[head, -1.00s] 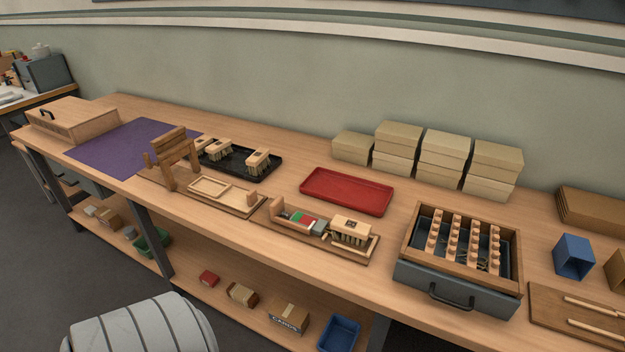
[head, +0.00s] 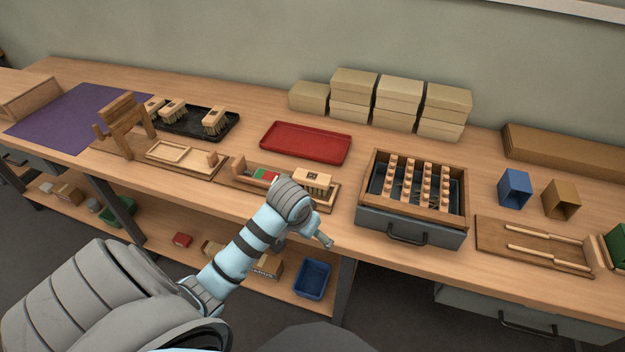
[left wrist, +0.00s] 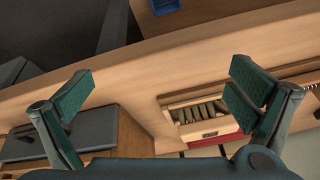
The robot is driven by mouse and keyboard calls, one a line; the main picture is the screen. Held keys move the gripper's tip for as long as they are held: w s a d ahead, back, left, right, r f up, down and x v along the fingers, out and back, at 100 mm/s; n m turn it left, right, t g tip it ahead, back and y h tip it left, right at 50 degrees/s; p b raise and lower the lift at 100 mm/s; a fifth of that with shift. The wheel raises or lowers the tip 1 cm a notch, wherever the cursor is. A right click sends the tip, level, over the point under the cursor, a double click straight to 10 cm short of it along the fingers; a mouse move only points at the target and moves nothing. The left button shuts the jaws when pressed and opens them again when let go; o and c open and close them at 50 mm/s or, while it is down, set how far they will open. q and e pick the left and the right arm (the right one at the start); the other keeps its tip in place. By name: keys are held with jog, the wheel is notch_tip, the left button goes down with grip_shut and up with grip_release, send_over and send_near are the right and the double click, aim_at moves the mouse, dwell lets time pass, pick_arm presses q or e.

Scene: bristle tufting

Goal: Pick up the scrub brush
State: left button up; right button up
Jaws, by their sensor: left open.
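A scrub brush (head: 313,178), a pale wooden block with bristles, sits at the right end of a wooden fixture (head: 325,206) near the bench's front edge. Its bristles (left wrist: 200,112) also show between my fingers in the left wrist view, some distance beyond them. My left gripper (head: 325,241) hangs in front of the bench, just below and right of this brush, apart from it. In the left wrist view my left gripper (left wrist: 165,95) is wide open and empty. My left forearm hides part of the fixture. My right gripper is out of view.
More brushes lie on a black tray (head: 186,130) at the back left. A red tray (head: 305,143) lies empty behind the fixture. A grey drawer box (head: 409,228) with rows of wooden pegs stands to the right. Cartons (head: 400,95) line the wall.

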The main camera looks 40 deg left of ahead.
pick_arm(q)
jog(key=w+a+r+n, duration=0.2)
jog(key=w+a+r, duration=0.3)
jog(key=w, duration=0.2)
jog(key=n, duration=0.1)
send_near(312, 176)
jog(key=b+x, duration=0.4)
jog(key=x, duration=0.7)
jog(key=shift+s, duration=0.1)
jog(key=shift+r, duration=0.1)
jog(key=c, duration=0.9)
